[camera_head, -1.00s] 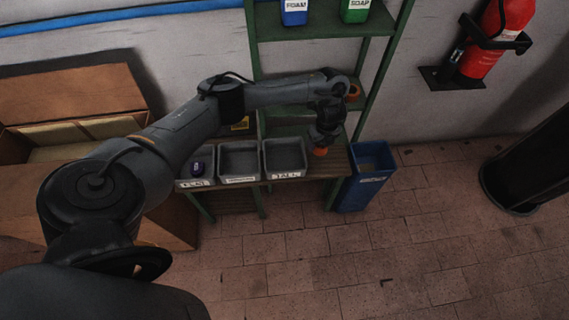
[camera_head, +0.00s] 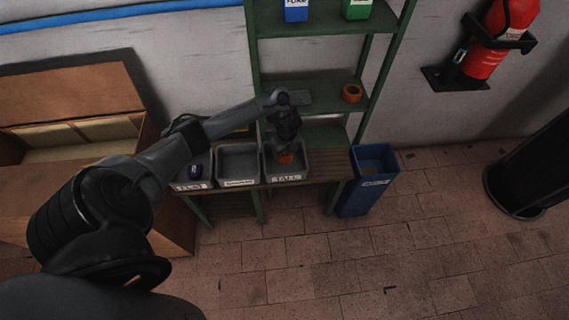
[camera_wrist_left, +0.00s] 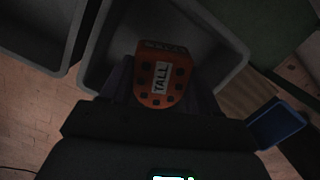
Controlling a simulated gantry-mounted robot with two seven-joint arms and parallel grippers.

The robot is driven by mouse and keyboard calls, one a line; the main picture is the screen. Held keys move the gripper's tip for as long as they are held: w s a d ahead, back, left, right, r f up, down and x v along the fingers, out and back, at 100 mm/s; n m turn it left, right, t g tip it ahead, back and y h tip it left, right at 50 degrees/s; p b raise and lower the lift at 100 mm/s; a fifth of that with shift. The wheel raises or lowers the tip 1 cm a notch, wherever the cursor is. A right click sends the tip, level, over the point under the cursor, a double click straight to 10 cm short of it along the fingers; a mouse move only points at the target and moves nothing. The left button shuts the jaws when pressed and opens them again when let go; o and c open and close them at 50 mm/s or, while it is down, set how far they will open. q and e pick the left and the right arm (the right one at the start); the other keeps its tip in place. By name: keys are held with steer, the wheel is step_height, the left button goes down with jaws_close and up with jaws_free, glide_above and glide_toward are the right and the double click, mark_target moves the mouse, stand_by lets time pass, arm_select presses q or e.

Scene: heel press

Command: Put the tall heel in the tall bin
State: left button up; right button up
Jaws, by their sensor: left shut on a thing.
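The tall heel is an orange block with a white "TALL" label and dark dots. It shows clearly in the left wrist view (camera_wrist_left: 163,82) and as a small orange patch in the head view (camera_head: 285,158). My left gripper (camera_head: 286,150) is shut on it and points down over the tall bin (camera_head: 288,178). The tall bin is a grey open tray with a "TALL" label, the rightmost of three in the head view. In the left wrist view its grey walls (camera_wrist_left: 228,50) surround the heel. I cannot tell whether the heel touches the bin floor. My right gripper is out of view.
The middle grey bin (camera_head: 238,163) looks empty. The left bin (camera_head: 193,184) holds a dark purple piece. A blue waste bin (camera_head: 368,180) stands right of the bench. A green shelf (camera_head: 315,25) rises behind, with an orange ring (camera_head: 351,92) on it.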

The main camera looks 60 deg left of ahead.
mark_target(284, 165)
arm_select(q)
step_height(284, 165, down, 6)
steer(key=b, duration=0.3)
steer(key=shift+f, duration=0.15)
steer(key=o, duration=1.1)
steer(key=shift+o, duration=0.2)
